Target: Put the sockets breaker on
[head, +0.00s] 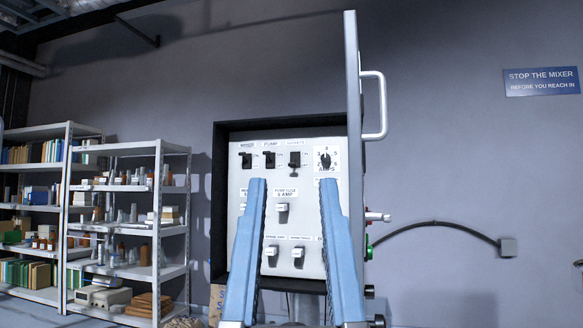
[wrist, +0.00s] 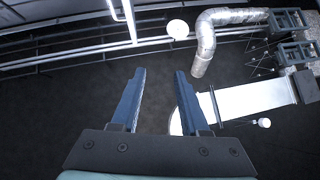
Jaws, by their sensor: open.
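The sockets breaker (head: 295,159) is the right one of three black breakers in the top row of a white panel (head: 307,205); its label above is faint. Its lever seems to sit lower than those of the other two breakers. My gripper (head: 291,185) is open, its two blue fingers pointing up in front of the panel. In the head view the breaker shows just above and between the fingertips, with nothing held. I cannot tell the gap in depth. In the wrist view the open fingers (wrist: 160,75) are empty, and the breaker is not seen.
The cabinet door (head: 353,100) stands open at the panel's right, with a handle (head: 381,105) sticking out. The mixer breaker (head: 246,160), pump breaker (head: 269,159) and a rotary dial (head: 325,160) flank the sockets breaker. Loaded shelves (head: 130,205) stand left.

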